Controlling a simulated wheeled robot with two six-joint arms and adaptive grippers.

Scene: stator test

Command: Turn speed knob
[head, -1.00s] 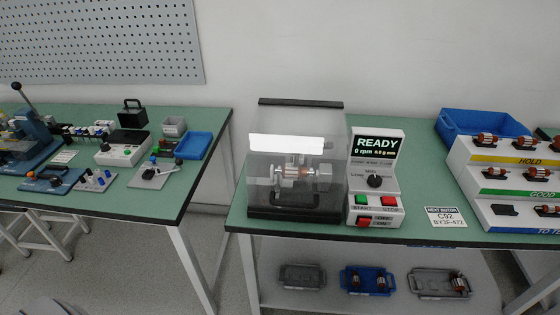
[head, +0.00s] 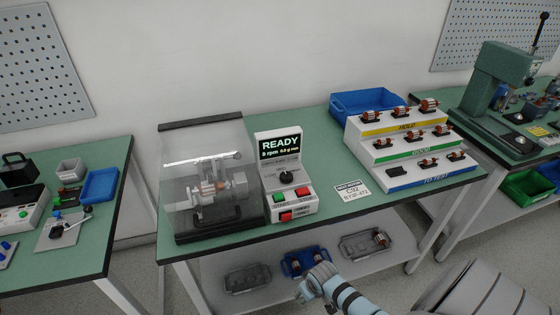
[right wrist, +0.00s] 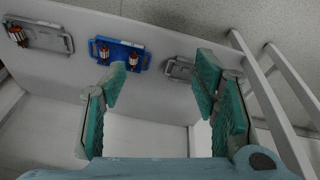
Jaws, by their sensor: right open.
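The black speed knob (head: 287,177) sits on the face of the white control box (head: 293,208), under a screen (head: 281,146) that reads READY and 0 rpm. A green START button (head: 278,198) and red STOP button (head: 303,193) are below the knob. The clear-covered test machine (head: 208,190) stands left of the box. My right gripper (head: 309,283) is low in front of the table, below and apart from the knob. In the right wrist view its green-padded fingers (right wrist: 160,105) are open with nothing between them. My left gripper is out of view.
A stepped rack (head: 412,150) with several rotors and a blue bin (head: 370,102) stand right of the box. A card (head: 352,190) lies in front. Trays, including a blue one (right wrist: 118,54), sit on the lower shelf. The table's front edge lies between my gripper and the box.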

